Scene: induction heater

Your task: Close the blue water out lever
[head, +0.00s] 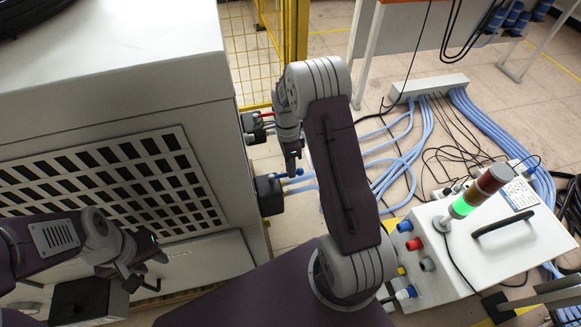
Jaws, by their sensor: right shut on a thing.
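The blue water out lever (298,173) is a small blue handle by the black fitting (269,194) on the right side of the large grey cabinet. My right gripper (291,172) points down at it and is shut on it. The fingers hide part of the lever, so its exact angle is hard to tell. A red lever (265,114) sits on another fitting further back. My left gripper (158,262) hangs in front of the cabinet's vented face, away from the levers; I cannot tell whether its fingers are apart.
The grey cabinet (110,75) fills the left. A white control box (480,245) with a lit green signal lamp stands at right. Blue hoses (405,160) and black cables cross the floor. A yellow mesh fence (245,45) stands behind.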

